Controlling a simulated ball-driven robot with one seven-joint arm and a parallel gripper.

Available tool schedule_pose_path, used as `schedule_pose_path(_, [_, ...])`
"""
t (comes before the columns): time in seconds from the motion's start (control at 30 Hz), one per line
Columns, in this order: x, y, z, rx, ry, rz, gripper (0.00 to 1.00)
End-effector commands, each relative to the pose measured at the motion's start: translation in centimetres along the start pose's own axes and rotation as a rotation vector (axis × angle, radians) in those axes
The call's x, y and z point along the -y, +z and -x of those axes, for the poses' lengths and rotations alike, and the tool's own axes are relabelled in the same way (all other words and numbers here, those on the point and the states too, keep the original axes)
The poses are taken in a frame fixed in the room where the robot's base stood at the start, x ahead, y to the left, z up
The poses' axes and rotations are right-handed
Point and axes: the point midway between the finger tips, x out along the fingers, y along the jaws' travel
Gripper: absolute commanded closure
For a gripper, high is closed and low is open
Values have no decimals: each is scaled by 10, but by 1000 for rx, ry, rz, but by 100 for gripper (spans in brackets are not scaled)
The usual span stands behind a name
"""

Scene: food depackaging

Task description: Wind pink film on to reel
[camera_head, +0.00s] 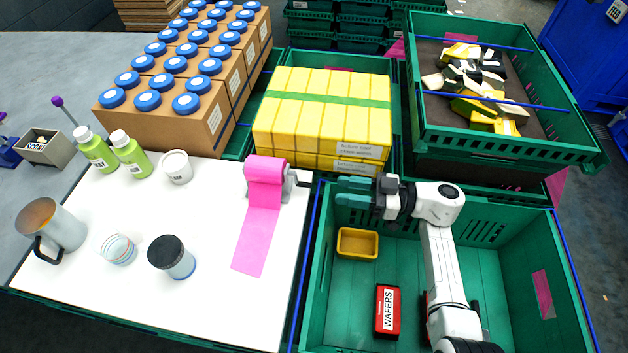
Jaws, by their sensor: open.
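The pink film (259,236) hangs from a reel (289,183) near the back right edge of the white table. Part of the film is wound around the reel, and a long flat tail trails forward over the white surface. The reel sits in a grey holder, partly hidden behind the film. My gripper (343,192) is just right of the reel, above the back of the green crate (460,290). It points left, is open and looks empty. A gap separates its fingertips from the pink film.
Bottles, a white tub, a jar and a grey jug (60,229) stand on the white table (200,317). The green crate holds a yellow tray (357,243) and a red wafers box (388,311). Yellow boxes (322,115) are stacked behind the reel.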

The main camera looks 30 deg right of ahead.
Motion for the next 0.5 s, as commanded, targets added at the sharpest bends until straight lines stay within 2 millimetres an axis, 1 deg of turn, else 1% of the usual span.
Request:
schedule_pose_path(0.03, [1,-2,-11,0,-5,0,60])
schedule_pose_path(0.2, [1,-2,-43,0,-4,1,60])
schedule_pose_path(0.4, [0,-2,-71,0,-2,2,60])
schedule_pose_path(0.5, [0,-1,-79,1,0,2,60])
